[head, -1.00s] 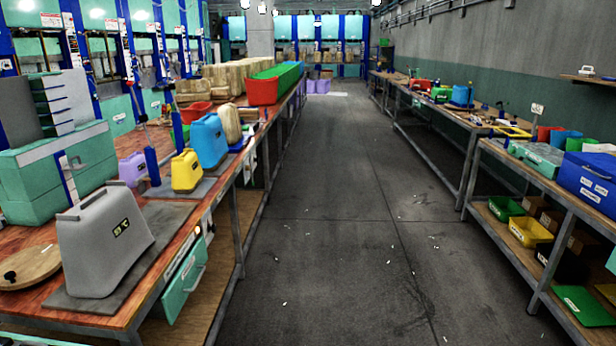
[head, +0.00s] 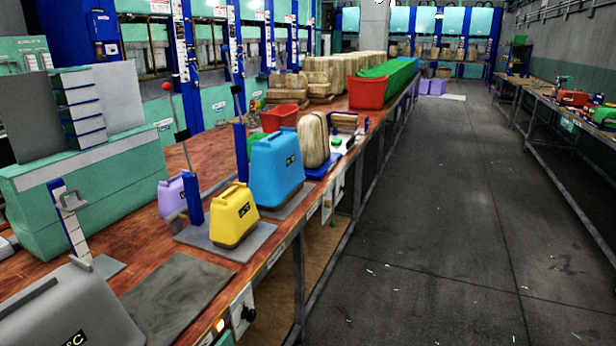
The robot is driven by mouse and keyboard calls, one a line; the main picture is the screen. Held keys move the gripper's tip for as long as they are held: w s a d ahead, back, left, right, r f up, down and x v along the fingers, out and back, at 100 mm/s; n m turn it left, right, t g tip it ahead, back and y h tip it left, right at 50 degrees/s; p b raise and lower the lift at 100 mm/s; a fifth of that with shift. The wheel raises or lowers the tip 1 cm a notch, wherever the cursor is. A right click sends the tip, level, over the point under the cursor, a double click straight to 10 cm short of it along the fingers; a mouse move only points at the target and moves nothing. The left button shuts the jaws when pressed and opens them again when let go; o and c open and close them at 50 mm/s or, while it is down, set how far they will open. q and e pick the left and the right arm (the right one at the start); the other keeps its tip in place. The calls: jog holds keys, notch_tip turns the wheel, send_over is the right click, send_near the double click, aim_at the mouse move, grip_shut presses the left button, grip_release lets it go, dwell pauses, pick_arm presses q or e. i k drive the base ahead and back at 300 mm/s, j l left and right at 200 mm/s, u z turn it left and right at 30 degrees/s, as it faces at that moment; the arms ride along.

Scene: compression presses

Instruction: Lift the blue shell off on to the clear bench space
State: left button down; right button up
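The blue shell (head: 277,170) is a tall case with a handle on top. It stands upright on a grey mat on the long wooden bench (head: 150,245), behind and to the right of a yellow shell (head: 235,215). A dark bare slab (head: 178,292) lies on the bench in front of the yellow shell. Open wood also shows left of the slab. Neither of my grippers shows in the head view.
A grey shell (head: 70,310) stands at the near left. A purple shell (head: 172,195) and a blue post (head: 194,197) stand beside the yellow one. A tan shell (head: 314,140) and red bins (head: 279,118) are behind. The aisle floor (head: 440,240) is clear.

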aim_at(276, 167)
jog(key=i+l+u, duration=0.65)
jog(key=i+l, duration=0.85)
jog(key=l, duration=0.05)
